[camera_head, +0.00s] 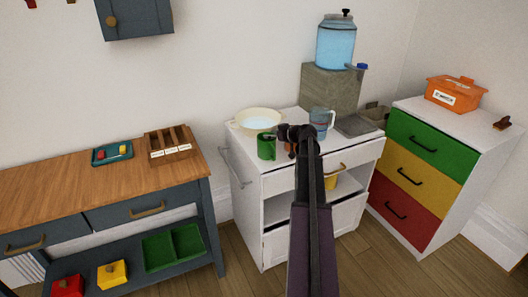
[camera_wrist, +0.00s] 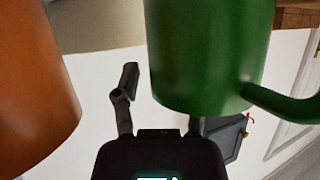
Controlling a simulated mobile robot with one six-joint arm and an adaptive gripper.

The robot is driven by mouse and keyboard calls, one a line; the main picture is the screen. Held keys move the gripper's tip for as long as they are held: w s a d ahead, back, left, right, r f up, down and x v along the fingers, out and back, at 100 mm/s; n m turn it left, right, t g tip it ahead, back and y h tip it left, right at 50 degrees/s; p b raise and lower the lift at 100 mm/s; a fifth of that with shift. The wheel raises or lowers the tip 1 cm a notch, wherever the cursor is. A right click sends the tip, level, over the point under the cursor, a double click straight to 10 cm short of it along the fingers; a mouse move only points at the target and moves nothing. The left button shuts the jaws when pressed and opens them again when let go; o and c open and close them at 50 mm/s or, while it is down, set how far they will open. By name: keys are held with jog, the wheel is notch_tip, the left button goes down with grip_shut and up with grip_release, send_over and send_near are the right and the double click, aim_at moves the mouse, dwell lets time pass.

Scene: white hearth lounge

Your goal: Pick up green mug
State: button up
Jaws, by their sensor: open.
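The green mug (camera_head: 266,147) stands upright on the front left part of the white cabinet's top (camera_head: 248,151). My gripper (camera_head: 284,132) is open, just right of the mug in the head view. In the wrist view the green mug (camera_wrist: 207,55) fills the upper middle, with its handle on the right. One finger of my gripper (camera_wrist: 160,103) shows left of the mug. The other finger is mostly hidden by the mug, and I cannot tell whether it touches.
An orange cup (camera_wrist: 35,85) is close on the left in the wrist view. A cream bowl (camera_head: 258,119) stands behind the mug. A grey-blue pitcher (camera_head: 321,121) and water dispenser (camera_head: 336,45) are to the right. A wooden counter (camera_head: 75,185) stands left, across a gap.

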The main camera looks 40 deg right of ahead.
dwell(0.3)
grip_shut()
jog(key=shift+r, duration=0.2)
notch_tip(320, 180, up, 3)
jog(key=p, duration=0.3)
jog(key=s+d+r+p, duration=0.1)
jog(key=s+p, duration=0.1)
jog(key=s, duration=1.4)
jog(key=shift+r, duration=0.3)
jog(key=shift+d, duration=0.1)
